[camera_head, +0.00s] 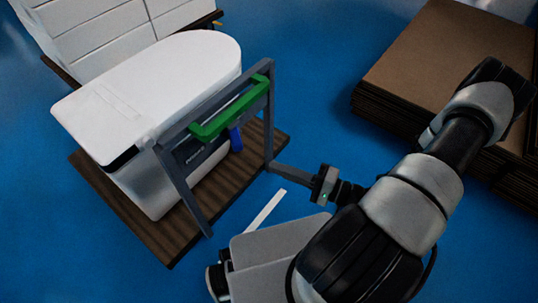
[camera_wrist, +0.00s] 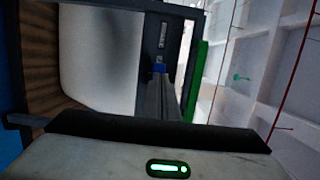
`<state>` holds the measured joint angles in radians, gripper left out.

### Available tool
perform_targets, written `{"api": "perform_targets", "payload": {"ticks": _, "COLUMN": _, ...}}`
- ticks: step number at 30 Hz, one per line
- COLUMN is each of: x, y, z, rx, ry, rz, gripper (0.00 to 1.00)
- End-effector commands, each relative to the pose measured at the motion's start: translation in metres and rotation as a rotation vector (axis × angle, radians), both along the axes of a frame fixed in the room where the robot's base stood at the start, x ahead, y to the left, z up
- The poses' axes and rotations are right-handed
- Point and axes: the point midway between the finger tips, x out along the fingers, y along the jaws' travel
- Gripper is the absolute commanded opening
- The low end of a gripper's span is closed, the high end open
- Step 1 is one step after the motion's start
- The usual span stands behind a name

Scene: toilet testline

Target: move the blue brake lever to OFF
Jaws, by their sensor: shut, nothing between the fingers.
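The blue brake lever (camera_head: 236,139) hangs below the green handle on the grey frame in the head view. In the wrist view only a small part of the blue lever (camera_wrist: 159,68) shows, just beyond my fingertips. In the wrist view the gripper fingertips (camera_wrist: 160,78) line up with the lever. I cannot tell whether they touch it. The label (camera_wrist: 163,35) on the dark panel is too small to read.
A white toilet (camera_head: 160,85) stands on a wooden pallet (camera_head: 115,205). Stacked brown sheets (camera_head: 440,55) lie right. Blue floor (camera_head: 320,95) is clear between.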

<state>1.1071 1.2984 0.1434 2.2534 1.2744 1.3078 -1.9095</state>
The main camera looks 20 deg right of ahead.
Motion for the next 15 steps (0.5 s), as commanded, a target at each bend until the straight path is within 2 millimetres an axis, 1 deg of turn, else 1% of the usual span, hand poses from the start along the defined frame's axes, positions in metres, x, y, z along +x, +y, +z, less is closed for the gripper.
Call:
{"api": "perform_targets", "payload": {"ticks": 1, "x": -0.008, "y": -0.003, "z": 0.001, "rx": 0.001, "ry": 0.002, "rz": -0.003, "gripper": 0.0}}
{"api": "perform_targets", "payload": {"ticks": 3, "x": -0.016, "y": -0.005, "z": 0.0, "rx": -0.001, "ry": 0.001, "rz": -0.003, "gripper": 0.0}}
{"api": "perform_targets", "payload": {"ticks": 6, "x": -0.024, "y": -0.007, "z": 0.0, "rx": -0.001, "ry": 0.001, "rz": -0.001, "gripper": 0.0}}
{"api": "perform_targets", "payload": {"ticks": 9, "x": -0.028, "y": -0.008, "z": 0.0, "rx": 0.0, "ry": 0.0, "rz": -0.001, "gripper": 0.0}}
{"api": "perform_targets", "payload": {"ticks": 15, "x": -0.028, "y": -0.008, "z": 0.0, "rx": -0.001, "ry": -0.001, "rz": 0.0, "gripper": 0.0}}
